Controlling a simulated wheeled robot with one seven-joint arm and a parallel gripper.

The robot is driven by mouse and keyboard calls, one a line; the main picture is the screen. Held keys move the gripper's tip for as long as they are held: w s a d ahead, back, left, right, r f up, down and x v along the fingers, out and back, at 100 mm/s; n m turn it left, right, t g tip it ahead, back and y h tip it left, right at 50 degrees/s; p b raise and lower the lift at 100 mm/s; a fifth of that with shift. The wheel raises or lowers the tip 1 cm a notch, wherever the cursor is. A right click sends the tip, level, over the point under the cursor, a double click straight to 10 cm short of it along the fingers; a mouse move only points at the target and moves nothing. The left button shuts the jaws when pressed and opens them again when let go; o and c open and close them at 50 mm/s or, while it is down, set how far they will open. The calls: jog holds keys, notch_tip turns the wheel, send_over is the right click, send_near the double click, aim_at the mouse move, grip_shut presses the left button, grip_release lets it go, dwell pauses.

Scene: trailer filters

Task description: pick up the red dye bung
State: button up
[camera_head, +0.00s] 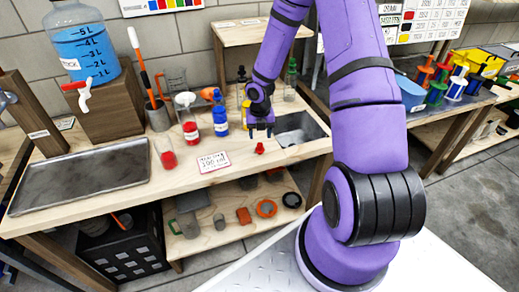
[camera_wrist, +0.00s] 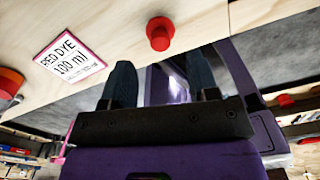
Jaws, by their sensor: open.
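The red dye bung (camera_head: 260,148) is a small red stopper on the wooden bench, just left of the sink. It also shows at the top middle of the wrist view (camera_wrist: 160,34), with its round end toward the camera. My gripper (camera_head: 262,131) is above the bung in the head view, pointing down. In the wrist view its two dark fingers (camera_wrist: 161,78) are apart with nothing between them, and the bung lies beyond their tips, clear of both.
A "RED DYE 100 ml" card (camera_head: 214,162) lies left of the bung. Red (camera_head: 189,127) and blue (camera_head: 220,121) bottles and a beaker with red contents (camera_head: 166,156) stand nearby. The sink (camera_head: 296,130) is to the right. A metal tray (camera_head: 80,180) lies at left.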

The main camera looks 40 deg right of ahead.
aim_at(260, 144)
jog(key=shift+f, duration=3.1)
jog(key=shift+s, duration=0.1)
jog(key=c, duration=1)
